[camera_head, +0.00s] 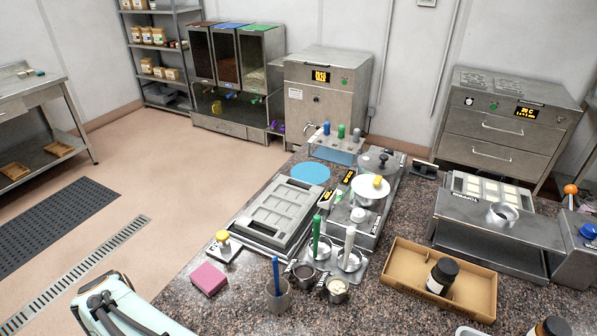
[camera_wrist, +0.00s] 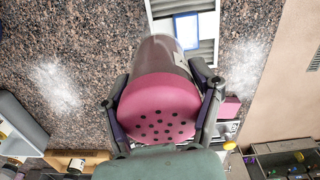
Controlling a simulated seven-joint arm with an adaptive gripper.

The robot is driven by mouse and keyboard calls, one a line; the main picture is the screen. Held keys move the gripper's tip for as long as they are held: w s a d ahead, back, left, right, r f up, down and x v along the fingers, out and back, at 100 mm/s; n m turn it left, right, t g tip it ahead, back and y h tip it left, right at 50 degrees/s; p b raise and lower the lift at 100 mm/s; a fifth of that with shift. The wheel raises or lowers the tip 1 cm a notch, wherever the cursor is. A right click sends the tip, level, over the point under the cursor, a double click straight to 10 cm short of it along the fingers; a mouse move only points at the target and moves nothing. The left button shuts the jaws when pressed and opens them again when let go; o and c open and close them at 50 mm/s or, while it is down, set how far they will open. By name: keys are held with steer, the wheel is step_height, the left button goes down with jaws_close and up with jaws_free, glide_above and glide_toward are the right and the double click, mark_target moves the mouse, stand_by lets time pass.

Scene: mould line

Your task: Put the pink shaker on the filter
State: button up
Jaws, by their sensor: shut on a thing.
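The pink shaker (camera_wrist: 158,108) fills the middle of the wrist view. Its pink round cap with several dark holes faces the camera, and a clear or greyish body extends behind it. My gripper (camera_wrist: 163,88) is shut on the shaker, one dark finger on each side. I cannot make out the shaker or the fingers in the head view; only a pale green part of my arm (camera_head: 118,302) shows at the bottom left. I cannot tell for sure which thing is the filter. A metal ring-shaped cup (camera_head: 502,214) sits on a steel stand at the right of the head view.
A pink block (camera_head: 208,278) lies at the counter's left edge. Small pots with coloured handles (camera_head: 318,252), a grey mould tray (camera_head: 278,214) and a cardboard tray (camera_head: 398,268) with a dark jar (camera_head: 442,275) crowd the counter. Pale powder patches (camera_wrist: 55,85) lie on bare speckled stone.

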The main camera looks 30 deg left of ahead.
steer(key=a+f, duration=0.3)
steer(key=w+a+f, duration=0.1)
steer(key=f, duration=0.1)
steer(key=shift+a+f, duration=0.15)
steer(key=shift+f, duration=0.1)
step_height(320, 180, down, 3)
steer(key=shift+a+f, duration=0.1)
steer(key=shift+f, duration=0.05)
steer(key=o, duration=1.3)
steer(key=shift+f, duration=0.1)
